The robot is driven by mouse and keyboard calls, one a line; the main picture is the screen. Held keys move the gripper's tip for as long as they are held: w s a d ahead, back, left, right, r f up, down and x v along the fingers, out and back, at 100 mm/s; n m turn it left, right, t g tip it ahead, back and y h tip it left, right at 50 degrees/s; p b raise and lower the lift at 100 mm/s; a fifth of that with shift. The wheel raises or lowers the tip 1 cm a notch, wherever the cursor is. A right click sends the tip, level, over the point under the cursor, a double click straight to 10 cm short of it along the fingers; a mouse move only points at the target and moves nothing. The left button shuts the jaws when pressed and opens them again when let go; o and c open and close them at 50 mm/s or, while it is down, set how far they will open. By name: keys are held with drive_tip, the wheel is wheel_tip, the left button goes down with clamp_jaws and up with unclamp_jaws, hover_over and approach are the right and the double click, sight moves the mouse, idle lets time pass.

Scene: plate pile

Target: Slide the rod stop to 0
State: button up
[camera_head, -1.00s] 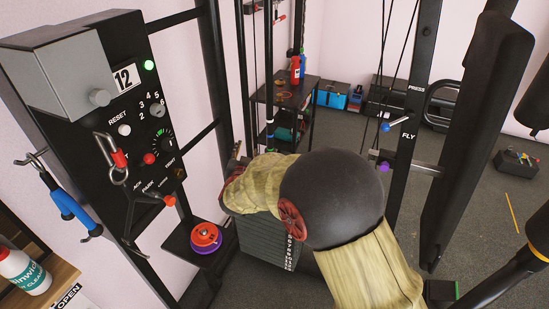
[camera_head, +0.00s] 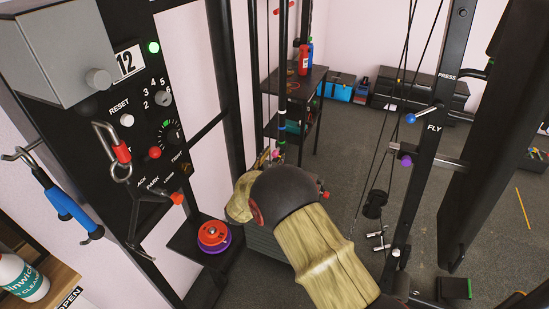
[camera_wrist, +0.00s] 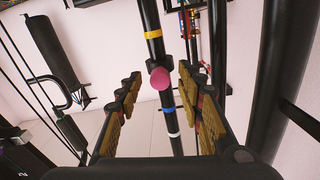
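The rod stop has a pink knob (camera_wrist: 160,78) on a dark upright rod (camera_wrist: 152,25) in the wrist view. A yellow band lies on the rod on one side of the knob, with a blue and a white band on the other. In the head view the knob (camera_head: 276,153) is a small pink spot near the rod's lower visible part. My gripper (camera_wrist: 159,72) is open, with its ridged tan fingers on either side of the rod and knob and gaps showing. In the head view my gripper is mostly hidden behind my arm. No 0 mark is legible.
A black control panel (camera_head: 95,140) stands at the left, with a clip and blue-handled tool hanging beside it. An orange and purple disc pile (camera_head: 213,237) sits on a low shelf. Black frame posts (camera_head: 425,150) and cables stand right of my arm. Open floor lies beyond.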

drive_tip(key=shift+w+d, duration=0.25)
drive_tip(key=shift+w, duration=0.4)
drive_tip(key=c, duration=0.3)
drive_tip(key=shift+r, duration=0.1)
clamp_jaws()
